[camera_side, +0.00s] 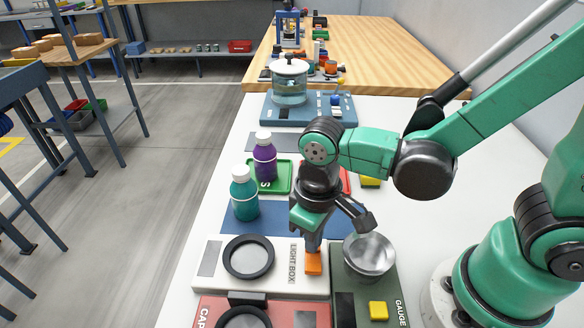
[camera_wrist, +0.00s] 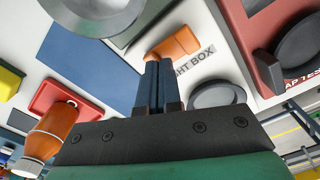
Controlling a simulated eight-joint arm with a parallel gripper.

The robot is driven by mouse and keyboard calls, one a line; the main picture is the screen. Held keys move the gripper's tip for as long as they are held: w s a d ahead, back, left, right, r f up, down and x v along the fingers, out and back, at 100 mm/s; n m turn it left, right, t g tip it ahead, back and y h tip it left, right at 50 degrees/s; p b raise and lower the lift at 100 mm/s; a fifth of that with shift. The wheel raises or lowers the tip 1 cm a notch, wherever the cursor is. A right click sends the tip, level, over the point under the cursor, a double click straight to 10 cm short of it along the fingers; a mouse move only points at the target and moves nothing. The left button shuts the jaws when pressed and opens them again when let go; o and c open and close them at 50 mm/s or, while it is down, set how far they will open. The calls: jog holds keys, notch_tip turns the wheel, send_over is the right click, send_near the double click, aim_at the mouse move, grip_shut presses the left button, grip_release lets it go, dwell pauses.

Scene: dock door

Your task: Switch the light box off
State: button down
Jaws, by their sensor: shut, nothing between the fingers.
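The light box (camera_side: 215,275) is a white panel lettered LIGHT BOX, with a black-ringed round window (camera_side: 249,257) that looks grey. An orange switch (camera_side: 313,264) sits at its right end. My gripper (camera_side: 312,247) is shut and empty, pointing down with its tips right at the switch; I cannot tell whether they touch it. In the wrist view, the orange switch (camera_wrist: 180,44) shows just beyond the shut fingertips (camera_wrist: 158,66), which hide part of it. The window (camera_wrist: 218,96) is partly hidden there by my gripper.
A metal bowl on the gauge panel (camera_side: 368,256) stands close right of my gripper. A red panel (camera_side: 215,308) lies in front. Teal (camera_side: 244,194) and purple (camera_side: 265,157) bottles stand behind the box. A blue mat (camera_side: 270,219) lies between, mostly bare.

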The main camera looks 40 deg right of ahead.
jog(key=shift+r, duration=3.2)
jog(key=w+d+r+m+t, duration=0.3)
jog(key=d+t, duration=0.4)
jog(key=d, duration=0.3)
jog(key=shift+w, duration=0.45)
jog(key=shift+r, duration=0.1)
